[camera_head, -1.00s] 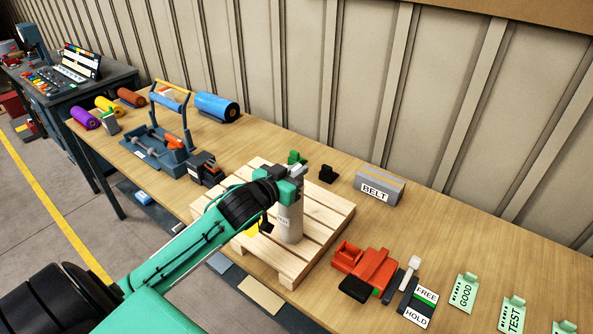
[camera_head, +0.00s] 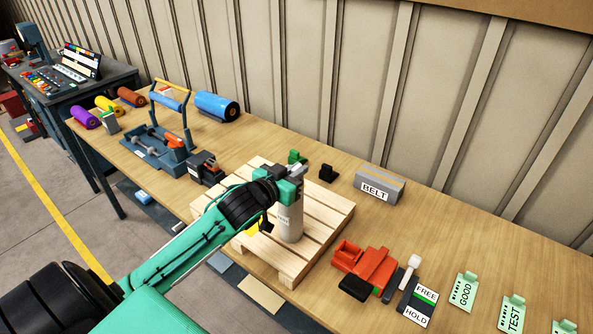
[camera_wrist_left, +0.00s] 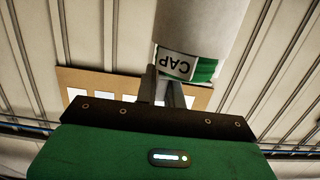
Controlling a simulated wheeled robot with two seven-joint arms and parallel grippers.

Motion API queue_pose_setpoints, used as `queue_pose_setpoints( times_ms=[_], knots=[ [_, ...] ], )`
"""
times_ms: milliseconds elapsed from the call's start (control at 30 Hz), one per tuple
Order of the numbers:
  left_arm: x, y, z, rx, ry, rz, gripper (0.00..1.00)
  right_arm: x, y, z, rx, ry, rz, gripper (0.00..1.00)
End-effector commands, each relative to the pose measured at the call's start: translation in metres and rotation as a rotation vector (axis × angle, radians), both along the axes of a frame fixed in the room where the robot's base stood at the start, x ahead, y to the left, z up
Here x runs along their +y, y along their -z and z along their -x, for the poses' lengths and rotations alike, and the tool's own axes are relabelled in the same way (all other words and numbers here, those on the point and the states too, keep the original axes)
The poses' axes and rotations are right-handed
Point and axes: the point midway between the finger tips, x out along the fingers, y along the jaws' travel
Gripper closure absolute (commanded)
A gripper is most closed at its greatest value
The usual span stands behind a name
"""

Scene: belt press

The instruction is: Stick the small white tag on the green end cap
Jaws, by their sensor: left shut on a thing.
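A grey cylinder (camera_head: 289,220) stands upright on a wooden pallet on the bench. My left gripper (camera_head: 297,177) is at its top and hides most of that end in the head view. In the left wrist view the green end cap (camera_wrist_left: 206,69) shows on the cylinder's end, with a white label reading CAP (camera_wrist_left: 177,66), upside down there. My left gripper's fingers (camera_wrist_left: 164,92) are close together, right in front of the cap and label. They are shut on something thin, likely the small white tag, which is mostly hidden. I cannot tell whether it touches the cap. My right gripper is out of view.
The pallet (camera_head: 322,229) has a red-and-black tool (camera_head: 368,270) to its right. A grey BELT block (camera_head: 380,186) and small green and black pieces stand behind it. A blue tool rack (camera_head: 160,152) stands left. The bench's right rear is clear.

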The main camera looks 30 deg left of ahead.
Motion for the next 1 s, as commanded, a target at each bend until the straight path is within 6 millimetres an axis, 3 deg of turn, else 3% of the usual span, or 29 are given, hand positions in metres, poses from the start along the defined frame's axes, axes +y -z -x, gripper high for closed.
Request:
queue_pose_setpoints(
  times_ms=[867,900,1000],
  knots=[
    [-0.0001,0.0036,0.0003,0.010,-0.001,0.002,1.00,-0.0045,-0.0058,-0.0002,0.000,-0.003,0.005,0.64],
    [-0.0001,0.0035,0.0003,0.009,-0.001,0.002,0.82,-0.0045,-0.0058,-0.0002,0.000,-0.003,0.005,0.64],
    [0.0000,0.0030,0.0003,0.009,-0.001,0.001,0.65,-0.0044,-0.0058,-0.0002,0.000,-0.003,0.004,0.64]
  ],
)
